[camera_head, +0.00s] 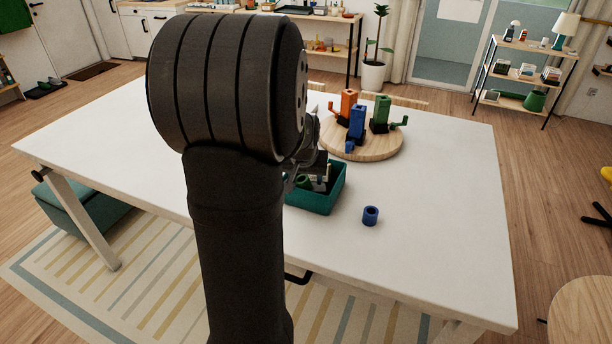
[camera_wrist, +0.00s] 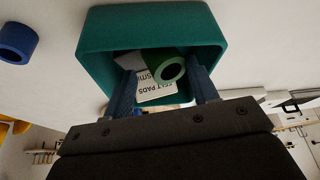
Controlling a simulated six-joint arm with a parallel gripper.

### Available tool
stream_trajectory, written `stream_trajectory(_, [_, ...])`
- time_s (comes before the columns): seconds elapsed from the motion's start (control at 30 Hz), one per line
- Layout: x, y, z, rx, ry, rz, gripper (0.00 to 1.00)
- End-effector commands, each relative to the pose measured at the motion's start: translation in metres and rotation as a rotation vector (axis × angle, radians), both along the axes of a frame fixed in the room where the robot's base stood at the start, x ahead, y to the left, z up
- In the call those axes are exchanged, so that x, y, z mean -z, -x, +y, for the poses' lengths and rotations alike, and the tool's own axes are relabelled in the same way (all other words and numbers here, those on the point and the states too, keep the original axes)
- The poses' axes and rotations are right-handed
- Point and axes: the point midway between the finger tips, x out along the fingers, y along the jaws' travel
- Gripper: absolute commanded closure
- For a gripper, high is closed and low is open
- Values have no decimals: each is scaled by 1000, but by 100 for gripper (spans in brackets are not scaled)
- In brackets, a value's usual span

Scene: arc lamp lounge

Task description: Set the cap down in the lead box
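A teal open box (camera_head: 325,202) stands on the white table, partly hidden behind my arm; it also shows in the wrist view (camera_wrist: 95,40). A green hollow cap (camera_wrist: 168,68) lies tilted inside it, against a white printed card (camera_wrist: 155,92). My gripper (camera_wrist: 163,92) is over the box, with its fingers reaching inside the opening. The fingers are spread apart on either side of the cap, with a gap visible at the left finger. A blue cap (camera_head: 370,215) stands on the table right of the box; it also shows in the wrist view (camera_wrist: 17,43).
A round wooden board (camera_head: 365,147) behind the box holds an orange piece (camera_head: 348,104), a blue piece (camera_head: 357,122) and a green piece (camera_head: 380,112), with side parts sticking out. The right part of the white table (camera_head: 450,230) is clear.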

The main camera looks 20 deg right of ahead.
Motion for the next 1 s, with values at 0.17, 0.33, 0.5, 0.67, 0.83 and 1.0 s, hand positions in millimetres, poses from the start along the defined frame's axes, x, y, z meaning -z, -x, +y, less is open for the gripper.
stream_trajectory(0.17, [-1,0,0,0,0,0,47])
stream_trajectory(0.33, [-18,2,1,0,1,-3,47])
stream_trajectory(0.5, [-47,12,7,0,2,-4,47])
stream_trajectory(0.67, [-78,23,13,0,2,-3,47])
stream_trajectory(0.83, [-104,33,19,0,1,-2,47])
stream_trajectory(1.0, [-118,39,22,0,0,1,47])
